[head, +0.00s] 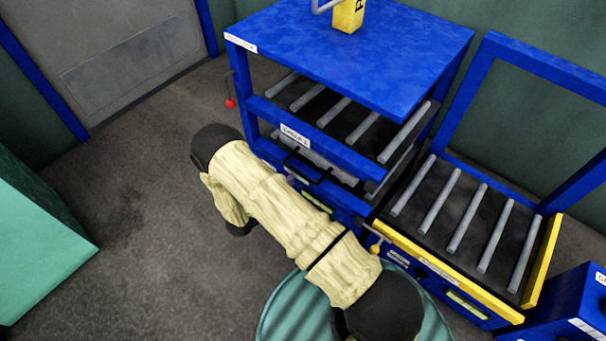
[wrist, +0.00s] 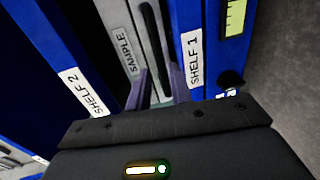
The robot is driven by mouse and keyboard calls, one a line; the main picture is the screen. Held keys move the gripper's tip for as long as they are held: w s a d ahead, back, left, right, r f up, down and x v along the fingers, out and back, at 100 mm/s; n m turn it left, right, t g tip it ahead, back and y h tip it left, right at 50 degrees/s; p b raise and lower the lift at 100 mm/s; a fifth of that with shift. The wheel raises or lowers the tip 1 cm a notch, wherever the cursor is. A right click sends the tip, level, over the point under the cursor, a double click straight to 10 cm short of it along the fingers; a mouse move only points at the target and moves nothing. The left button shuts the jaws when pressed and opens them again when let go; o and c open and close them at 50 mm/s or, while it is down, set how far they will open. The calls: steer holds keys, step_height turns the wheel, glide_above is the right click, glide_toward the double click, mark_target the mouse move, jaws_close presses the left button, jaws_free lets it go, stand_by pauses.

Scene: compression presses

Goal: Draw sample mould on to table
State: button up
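The sample mould (wrist: 122,40) is a light grey block labelled SAMPLE, with a dark slot-like handle on its front. It sits in the blue rack between the SHELF 2 and SHELF 1 labels. My gripper (wrist: 158,80) points at the mould's front in the wrist view. Its two fingers are apart, with grey surface visible between them and no hold on the handle seen. In the head view my sleeved arm hides the gripper. The roller table (head: 455,215) stands right of the rack, its rollers bare.
The blue rack (head: 350,55) has a yellow block (head: 348,14) on top and a red-ended lever (head: 230,103) at its left. A teal cabinet (head: 40,245) is at left. Open floor (head: 130,210) lies between.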

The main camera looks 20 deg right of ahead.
steer(key=b+x, duration=0.3)
steer(key=x, duration=0.4)
steer(key=shift+w+d, duration=0.2)
steer(key=shift+d, duration=0.1)
jaws_close()
